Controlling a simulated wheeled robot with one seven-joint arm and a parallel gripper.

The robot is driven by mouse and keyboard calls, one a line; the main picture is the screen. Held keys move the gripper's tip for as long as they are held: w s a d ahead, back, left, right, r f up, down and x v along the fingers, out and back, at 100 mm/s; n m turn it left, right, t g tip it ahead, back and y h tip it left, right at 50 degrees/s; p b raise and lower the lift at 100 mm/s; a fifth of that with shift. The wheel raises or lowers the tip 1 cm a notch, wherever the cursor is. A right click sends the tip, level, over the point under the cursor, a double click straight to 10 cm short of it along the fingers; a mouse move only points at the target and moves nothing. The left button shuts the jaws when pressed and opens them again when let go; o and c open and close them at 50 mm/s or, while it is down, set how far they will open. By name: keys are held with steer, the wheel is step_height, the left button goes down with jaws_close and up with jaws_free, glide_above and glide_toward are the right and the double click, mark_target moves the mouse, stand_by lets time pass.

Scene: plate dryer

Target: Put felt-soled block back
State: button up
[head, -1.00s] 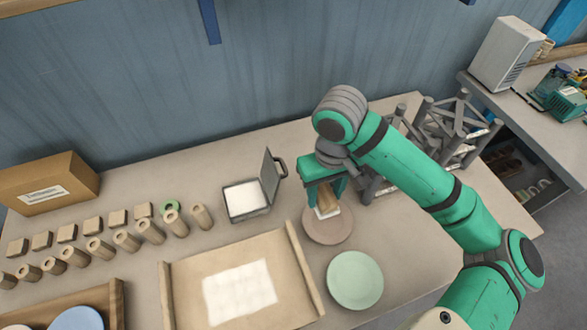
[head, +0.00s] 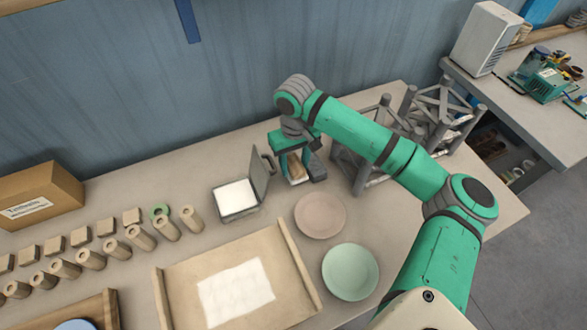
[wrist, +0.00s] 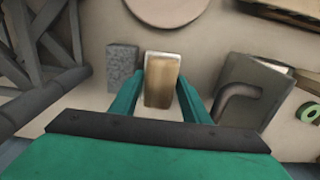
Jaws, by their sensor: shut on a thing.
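The felt-soled block (head: 296,169), wooden with a pale sole, is in my gripper (head: 300,158), which is shut on it. In the wrist view the block (wrist: 162,82) shows between the two green fingers of the gripper (wrist: 164,84). It is at the back of the table, behind the pinkish plate (head: 320,215). A speckled grey block (wrist: 123,68) stands close beside it, with a small gap. I cannot tell whether the felt-soled block touches the table.
An open hinged case with a white pad (head: 236,197) stands left of the gripper. A grey truss frame (head: 365,165) stands to the right. A green plate (head: 350,271) and a wooden tray with a white sheet (head: 180,285) lie in front. Several wooden pegs (head: 140,238) stand at left.

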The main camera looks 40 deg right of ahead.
mark_target(294, 170)
steer(key=shift+w+f, duration=0.25)
steer(key=shift+f, duration=0.05)
steer(key=shift+w+d+f, duration=0.1)
steer(key=shift+f, duration=0.8)
steer(key=shift+w+d+f, duration=0.1)
steer(key=shift+f, duration=0.75)
steer(key=shift+f, duration=0.15)
steer(key=o, duration=1.1)
step_height(294, 170, up, 12)
steer(key=shift+r, duration=0.15)
steer(key=shift+a, duration=0.1)
